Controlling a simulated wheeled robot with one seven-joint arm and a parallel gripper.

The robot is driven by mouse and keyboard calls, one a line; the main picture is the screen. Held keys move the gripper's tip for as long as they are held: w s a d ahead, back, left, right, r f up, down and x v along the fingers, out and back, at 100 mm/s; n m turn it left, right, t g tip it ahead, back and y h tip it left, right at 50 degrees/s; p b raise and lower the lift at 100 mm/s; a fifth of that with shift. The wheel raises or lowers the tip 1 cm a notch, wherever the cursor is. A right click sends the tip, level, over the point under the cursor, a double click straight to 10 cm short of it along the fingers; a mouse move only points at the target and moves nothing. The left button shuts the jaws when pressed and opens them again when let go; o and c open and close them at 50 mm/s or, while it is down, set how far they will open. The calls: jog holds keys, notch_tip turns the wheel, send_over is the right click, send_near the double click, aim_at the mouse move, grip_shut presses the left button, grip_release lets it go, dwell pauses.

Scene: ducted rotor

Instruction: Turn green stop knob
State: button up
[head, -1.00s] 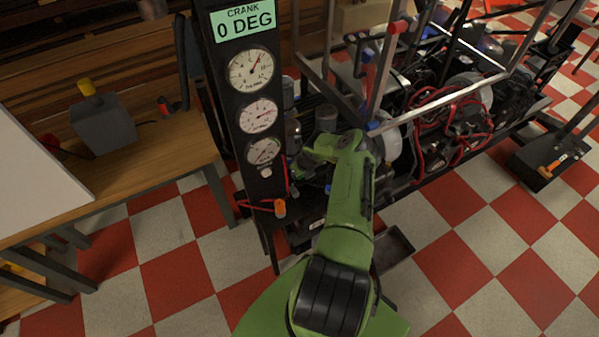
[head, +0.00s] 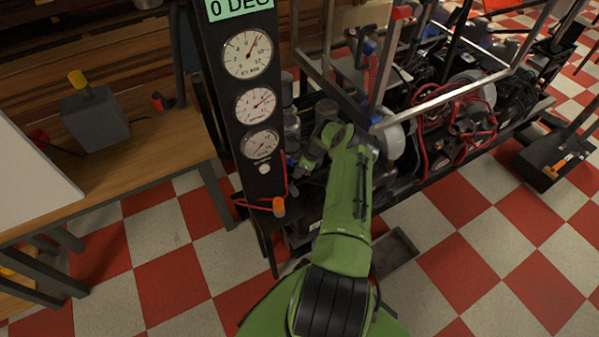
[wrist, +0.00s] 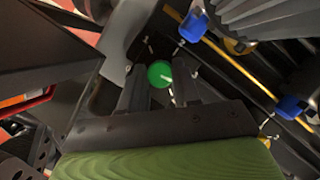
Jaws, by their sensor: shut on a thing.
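The green knob (wrist: 160,74) shows in the wrist view as a round green cap with a pale mark at its lower right. My gripper (wrist: 162,82) is at the knob, with one dark finger on each side of it, shut on it. In the head view my green arm (head: 345,205) reaches down to the engine rig beside the gauge panel. There the gripper's fingertips and the knob are hidden by the arm and the rig's parts.
The black gauge panel (head: 250,110) stands just left of my arm. Blue fittings (wrist: 194,25) and a yellow line (wrist: 240,68) lie close to the gripper. The rig's metal frame (head: 440,105) is to the right. A wooden workbench (head: 150,150) stands at the left.

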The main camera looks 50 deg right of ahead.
jog(key=n+y, duration=0.1)
jog(key=n, duration=0.2)
jog(key=shift+w+d+n+g, duration=0.1)
jog(key=shift+d+n+g, duration=0.05)
jog(key=shift+n+g, duration=0.25)
jog(key=shift+n+g+y, duration=0.3)
jog(key=shift+n, duration=0.9)
jog(key=o, duration=1.1)
jog(key=shift+c, duration=0.2)
jog(key=shift+r, duration=0.1)
jog(key=p+v, duration=0.3)
jog(key=v, duration=1.2)
jog(key=shift+d+r, duration=0.2)
jog(key=shift+r, duration=0.05)
